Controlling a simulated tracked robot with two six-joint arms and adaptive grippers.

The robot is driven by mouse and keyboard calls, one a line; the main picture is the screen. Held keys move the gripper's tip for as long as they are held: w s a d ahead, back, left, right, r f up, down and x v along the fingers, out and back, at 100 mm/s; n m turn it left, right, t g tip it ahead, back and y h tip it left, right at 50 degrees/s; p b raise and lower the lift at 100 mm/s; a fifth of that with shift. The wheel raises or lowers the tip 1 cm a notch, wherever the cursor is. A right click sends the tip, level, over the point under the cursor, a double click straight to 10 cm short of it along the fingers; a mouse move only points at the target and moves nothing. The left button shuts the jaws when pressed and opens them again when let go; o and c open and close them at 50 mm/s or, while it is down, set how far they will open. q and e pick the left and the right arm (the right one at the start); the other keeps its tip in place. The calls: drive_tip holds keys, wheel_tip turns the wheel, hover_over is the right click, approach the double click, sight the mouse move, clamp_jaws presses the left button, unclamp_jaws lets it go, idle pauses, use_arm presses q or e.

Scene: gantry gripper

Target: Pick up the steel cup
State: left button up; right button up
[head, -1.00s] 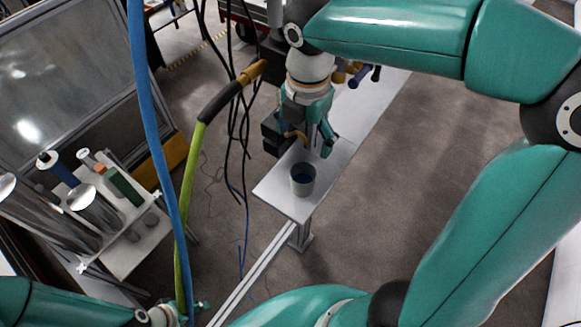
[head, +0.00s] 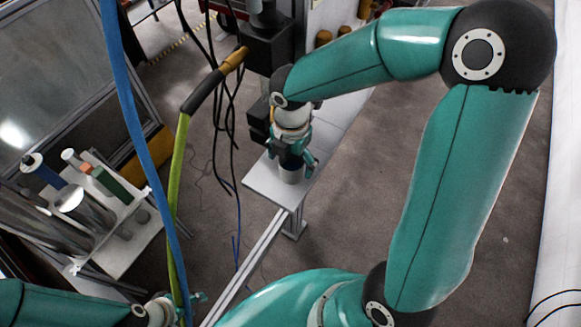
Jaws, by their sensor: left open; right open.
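The steel cup (head: 291,174) stands upright near the front end of a narrow white table (head: 262,187). It is grey, and its upper part is hidden by my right gripper. My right gripper (head: 294,163) is open and points down over the cup. One finger is at the right of the cup, and the other is at its upper left. I cannot tell whether the fingers touch it. My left gripper (head: 195,298) is open and small at the bottom left, partly behind the hanging cables and far from the cup.
A blue cable (head: 130,110) and a yellow-green cable (head: 179,175) hang in front at the left. Thin black cables (head: 222,125) hang near the table. A rack with metal cylinders (head: 85,210) stands at the left. Grey floor is clear to the right of the table.

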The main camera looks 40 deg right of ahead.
sight(292, 168)
drive_tip(key=shift+f, duration=1.55)
drive_tip(key=c, duration=1.3)
